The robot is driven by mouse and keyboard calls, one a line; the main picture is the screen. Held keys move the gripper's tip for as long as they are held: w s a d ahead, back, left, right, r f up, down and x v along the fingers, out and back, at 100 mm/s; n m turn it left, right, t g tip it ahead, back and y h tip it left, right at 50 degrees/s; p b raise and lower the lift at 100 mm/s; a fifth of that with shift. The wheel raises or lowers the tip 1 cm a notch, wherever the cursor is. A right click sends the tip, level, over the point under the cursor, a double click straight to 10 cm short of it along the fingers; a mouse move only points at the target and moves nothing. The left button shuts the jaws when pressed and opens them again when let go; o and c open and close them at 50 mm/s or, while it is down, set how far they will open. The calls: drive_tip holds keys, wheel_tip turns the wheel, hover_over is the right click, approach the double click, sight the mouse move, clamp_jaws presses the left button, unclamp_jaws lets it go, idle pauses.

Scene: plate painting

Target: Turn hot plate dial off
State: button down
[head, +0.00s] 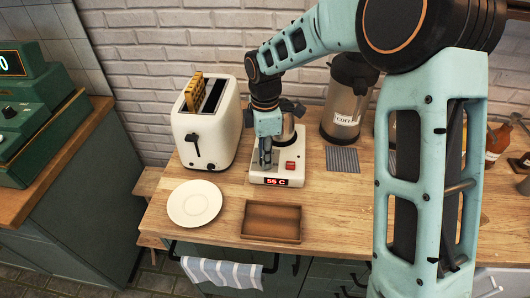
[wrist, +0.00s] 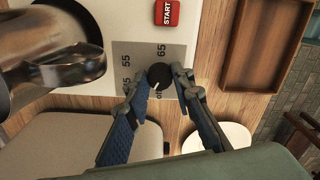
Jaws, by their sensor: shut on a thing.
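The hot plate (head: 297,178) is a white box on the wooden counter, with a red lit display reading about 55 C and a red button. In the wrist view its dial (wrist: 159,72) is a small black round knob with a white pointer mark, on a grey label with numbers such as 55 and 65. The mark seems to point toward the lower left of the knob, near the partly covered "off" lettering. My gripper (wrist: 161,78) is shut on the dial, one finger on each side. In the head view my gripper (head: 265,155) hides the dial.
A metal pot (wrist: 60,70) stands on the hot plate. A white toaster (head: 207,125) is close on the left. A white plate (head: 194,204) and a brown wooden tray (head: 271,237) lie in front. A coffee dispenser (head: 342,105) stands behind right.

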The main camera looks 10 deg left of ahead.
drive_tip(key=n+p, duration=0.2)
drive_tip(key=n, duration=0.3)
drive_tip(key=shift+r, duration=0.1)
idle(0.5)
drive_tip(key=c, duration=1.7)
unclamp_jaws()
drive_tip(key=shift+o, duration=0.2)
wheel_tip(320, 180, up, 12)
